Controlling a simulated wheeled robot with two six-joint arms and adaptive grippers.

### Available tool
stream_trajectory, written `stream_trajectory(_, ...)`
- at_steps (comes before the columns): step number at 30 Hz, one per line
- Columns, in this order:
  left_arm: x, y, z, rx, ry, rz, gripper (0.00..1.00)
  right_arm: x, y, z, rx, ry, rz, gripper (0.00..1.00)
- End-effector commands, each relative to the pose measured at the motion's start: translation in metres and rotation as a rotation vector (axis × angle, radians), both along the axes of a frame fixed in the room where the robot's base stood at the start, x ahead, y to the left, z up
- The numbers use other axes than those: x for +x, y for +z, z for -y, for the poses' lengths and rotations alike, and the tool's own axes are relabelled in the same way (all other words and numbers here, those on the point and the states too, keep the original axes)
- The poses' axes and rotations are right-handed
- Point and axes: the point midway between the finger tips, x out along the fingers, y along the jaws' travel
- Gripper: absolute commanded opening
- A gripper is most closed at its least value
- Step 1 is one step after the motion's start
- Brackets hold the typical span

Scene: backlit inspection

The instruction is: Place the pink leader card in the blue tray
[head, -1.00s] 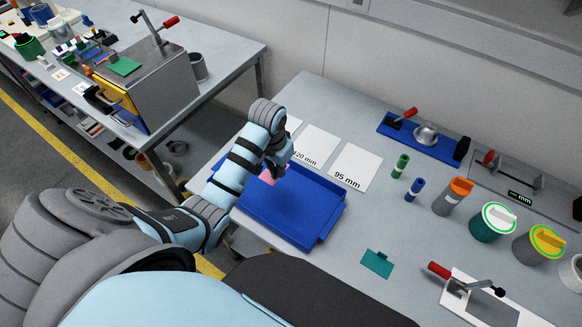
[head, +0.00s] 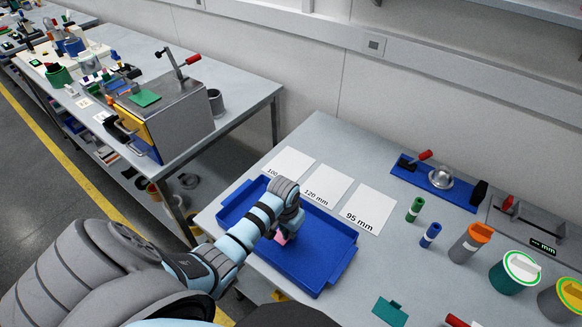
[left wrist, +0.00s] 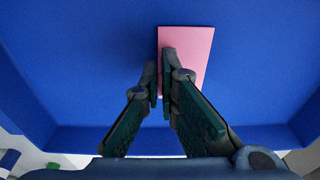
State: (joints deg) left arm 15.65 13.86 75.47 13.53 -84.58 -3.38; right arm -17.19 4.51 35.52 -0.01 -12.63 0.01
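The pink leader card (head: 281,238) is at my left gripper (head: 283,231), over the middle of the blue tray (head: 318,270). In the left wrist view the pink card (left wrist: 190,60) shows at the fingertips, its flat face toward the camera, with the tray floor (left wrist: 90,60) behind it. The left fingers (left wrist: 159,85) are close together and appear shut on the card; the part between them is hidden. I cannot tell whether the card touches the tray floor. My right gripper is not in view.
White sheets, one marked 95 mm (head: 362,208), lie behind the tray. A green cylinder (head: 415,209), a blue cylinder (head: 430,235) and larger canisters stand to the right. A teal card (head: 390,311) lies in front. The tray's walls (left wrist: 20,100) surround the left gripper.

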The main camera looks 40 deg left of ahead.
Motion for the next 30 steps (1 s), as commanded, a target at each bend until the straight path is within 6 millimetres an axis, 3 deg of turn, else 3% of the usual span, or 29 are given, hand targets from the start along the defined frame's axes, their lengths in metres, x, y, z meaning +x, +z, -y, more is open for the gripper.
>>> stream_trajectory(2,0.0,-0.003,0.0,0.0,0.0,0.0,0.0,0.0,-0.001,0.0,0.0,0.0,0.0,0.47)
stream_trajectory(6,0.0,-0.002,0.0,0.0,0.0,0.0,0.25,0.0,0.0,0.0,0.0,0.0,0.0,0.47)
stream_trajectory(17,0.0,0.002,0.0,0.0,0.0,0.0,0.25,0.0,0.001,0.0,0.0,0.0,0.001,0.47)
stream_trajectory(22,-0.002,0.029,-0.001,0.002,-0.001,0.003,0.25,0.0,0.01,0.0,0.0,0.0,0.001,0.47)
stream_trajectory(30,-0.011,0.102,0.0,0.001,-0.002,0.004,0.25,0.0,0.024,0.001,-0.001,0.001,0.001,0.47)
